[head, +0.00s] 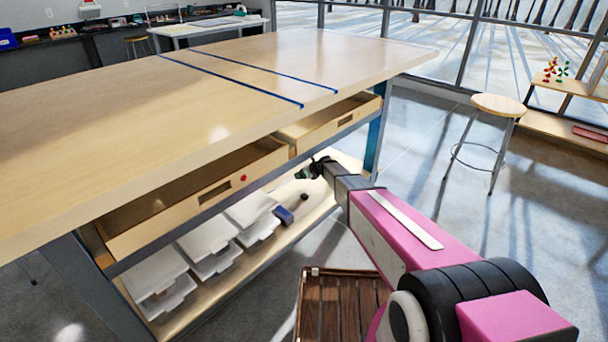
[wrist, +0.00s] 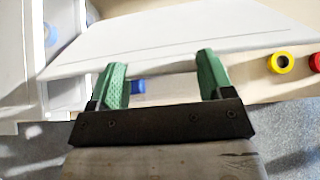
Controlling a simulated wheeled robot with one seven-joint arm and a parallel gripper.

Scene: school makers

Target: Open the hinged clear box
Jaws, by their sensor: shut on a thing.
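Several pale, see-through boxes stand in a row on the low shelf under the workbench in the head view. A clear box (head: 253,209) is the one nearest my gripper (head: 318,168), which reaches in under the bench at the right of the row. In the wrist view, a large pale lid panel (wrist: 175,38) lies tilted across the top, right beyond the fingertips. My gripper (wrist: 160,80) has its two green fingers well apart, with the lid's lower edge at their tips. The exact contact and the hinge are hidden.
The wooden workbench top (head: 200,95) overhangs the shelf, with an open drawer (head: 200,195) above the boxes. A blue item (head: 284,214) lies on the shelf. A yellow ring (wrist: 281,63) sits at the right. A slatted wooden crate (head: 340,305) stands on the floor below my arm.

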